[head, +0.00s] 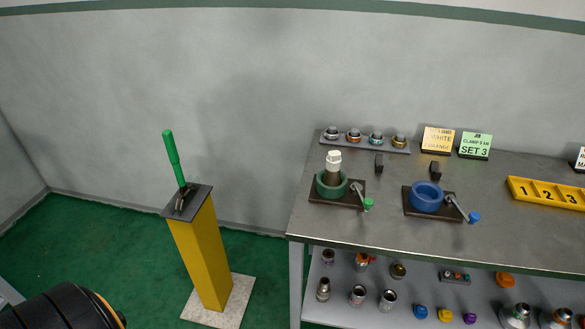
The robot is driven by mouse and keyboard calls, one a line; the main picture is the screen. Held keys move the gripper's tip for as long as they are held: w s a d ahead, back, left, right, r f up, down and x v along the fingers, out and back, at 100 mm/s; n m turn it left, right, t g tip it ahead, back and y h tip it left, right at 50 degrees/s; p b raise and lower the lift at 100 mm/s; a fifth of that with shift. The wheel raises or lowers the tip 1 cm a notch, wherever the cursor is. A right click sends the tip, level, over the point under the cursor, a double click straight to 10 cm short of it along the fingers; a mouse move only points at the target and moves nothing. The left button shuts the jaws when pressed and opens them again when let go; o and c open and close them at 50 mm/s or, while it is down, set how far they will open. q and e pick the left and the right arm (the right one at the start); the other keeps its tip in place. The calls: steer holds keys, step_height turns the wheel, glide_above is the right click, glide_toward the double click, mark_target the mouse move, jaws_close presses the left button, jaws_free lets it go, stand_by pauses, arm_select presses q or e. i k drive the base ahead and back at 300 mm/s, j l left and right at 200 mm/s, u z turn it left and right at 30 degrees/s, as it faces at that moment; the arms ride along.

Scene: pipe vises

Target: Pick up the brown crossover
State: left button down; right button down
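No piece is clearly marked as the brown crossover. A short brownish fitting (398,271) sits on the lower shelf, at the back. A dark brownish piece (333,178) with a white top (334,160) stands upright in the green vise (329,187) on the bench; its lower end is hidden in the vise. Several metal fittings stand on the lower shelf, among them a tall one (323,289) and one with an orange part (361,261). Neither gripper shows; a dark rounded part at the lower left looks like my arm.
The workbench (480,220) also carries a blue vise (426,197), a rack of small rings (365,143), sign cards and a yellow numbered tray (548,193). A yellow pedestal (202,255) with a green lever (172,158) stands left. Green floor between pedestal and bench is clear.

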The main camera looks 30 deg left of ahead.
mark_target(333, 179)
steer(key=j+u, duration=0.1)
steer(key=u, duration=0.6)
